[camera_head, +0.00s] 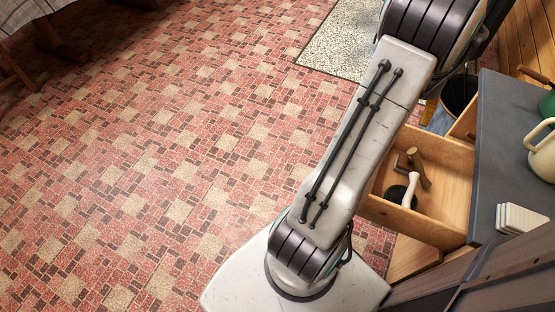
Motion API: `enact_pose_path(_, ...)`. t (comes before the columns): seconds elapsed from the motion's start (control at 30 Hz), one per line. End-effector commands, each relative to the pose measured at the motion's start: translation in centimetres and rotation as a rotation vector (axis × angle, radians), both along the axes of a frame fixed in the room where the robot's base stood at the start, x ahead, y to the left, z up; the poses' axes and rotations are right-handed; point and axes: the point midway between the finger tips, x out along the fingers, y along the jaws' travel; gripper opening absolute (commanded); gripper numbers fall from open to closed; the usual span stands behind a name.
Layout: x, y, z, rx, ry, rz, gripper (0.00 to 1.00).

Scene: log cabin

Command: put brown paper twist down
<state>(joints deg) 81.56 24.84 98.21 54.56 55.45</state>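My gripper is not in view; only my pale arm links show, running from the top right to the bottom middle. I cannot see whether anything is held. An open wooden drawer (447,191) sits at the right, partly behind my arm. In it lies a brown object (413,166) with a bent, branching shape; I cannot tell whether it is the brown paper twist. Beside it is a dark round brush-like thing with a white handle (412,188). No other possible paper twist shows.
A dark grey counter (492,150) above the drawer bears a cream jug (543,155), a stack of pale slabs (520,217) and a green item (548,104). A dark bucket (460,92) stands behind. The red patterned floor (150,150) is open at left; a speckled mat (340,40) lies at the back.

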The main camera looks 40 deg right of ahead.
Motion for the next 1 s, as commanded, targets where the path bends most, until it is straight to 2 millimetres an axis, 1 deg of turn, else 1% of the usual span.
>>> enact_pose_path(0.03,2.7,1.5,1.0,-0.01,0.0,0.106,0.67)
enact_pose_path(0.1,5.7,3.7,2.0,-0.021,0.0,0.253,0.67)
enact_pose_path(0.17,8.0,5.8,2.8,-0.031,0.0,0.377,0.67)
enact_pose_path(0.2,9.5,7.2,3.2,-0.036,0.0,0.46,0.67)
enact_pose_path(0.27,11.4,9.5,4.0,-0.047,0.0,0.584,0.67)
enact_pose_path(0.3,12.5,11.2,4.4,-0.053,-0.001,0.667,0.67)
enact_pose_path(0.37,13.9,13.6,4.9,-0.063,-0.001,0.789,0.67)
enact_pose_path(0.4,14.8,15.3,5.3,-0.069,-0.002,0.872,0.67)
enact_pose_path(0.47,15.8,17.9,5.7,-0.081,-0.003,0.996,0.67)
enact_pose_path(0.5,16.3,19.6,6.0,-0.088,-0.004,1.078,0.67)
enact_pose_path(0.63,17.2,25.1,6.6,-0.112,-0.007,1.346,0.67)
enact_pose_path(0.73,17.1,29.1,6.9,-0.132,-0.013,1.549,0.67)
enact_pose_path(0.8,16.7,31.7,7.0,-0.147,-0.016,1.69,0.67)
enact_pose_path(0.9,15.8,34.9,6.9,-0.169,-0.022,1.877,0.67)
enact_pose_path(1.0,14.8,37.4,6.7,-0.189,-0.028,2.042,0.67)
